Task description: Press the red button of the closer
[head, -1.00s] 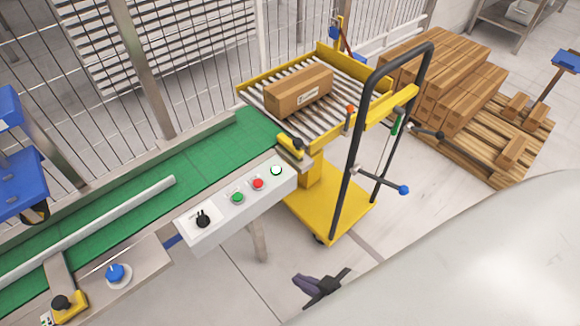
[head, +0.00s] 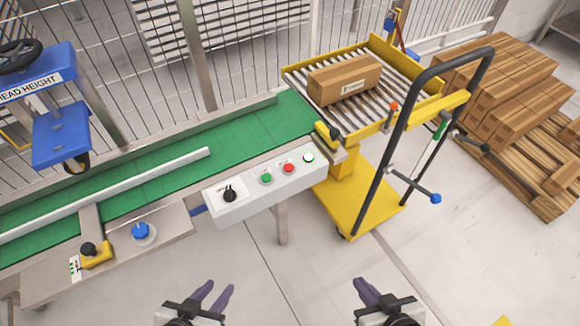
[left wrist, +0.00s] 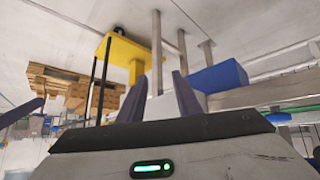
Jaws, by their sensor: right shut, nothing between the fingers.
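The red button (head: 289,168) sits on the sloping white control box (head: 255,203) at the front of the green conveyor. A green button (head: 266,179) is on its left and a lit white-green button (head: 308,158) on its right. A black rotary knob (head: 229,194) is at the box's left end. My left gripper (head: 217,291) is at the bottom of the head view, well below the box, with its fingers apart and empty. My right gripper (head: 365,290) is shut and empty at the bottom right of centre, apart from the box. Nothing hides the red button.
The green conveyor (head: 240,138) runs behind the box. A yellow roller cart (head: 360,205) with a carton (head: 344,80) and a black handle stands to the right. A blue knob (head: 141,231) is on the left panel. The floor before the box is clear.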

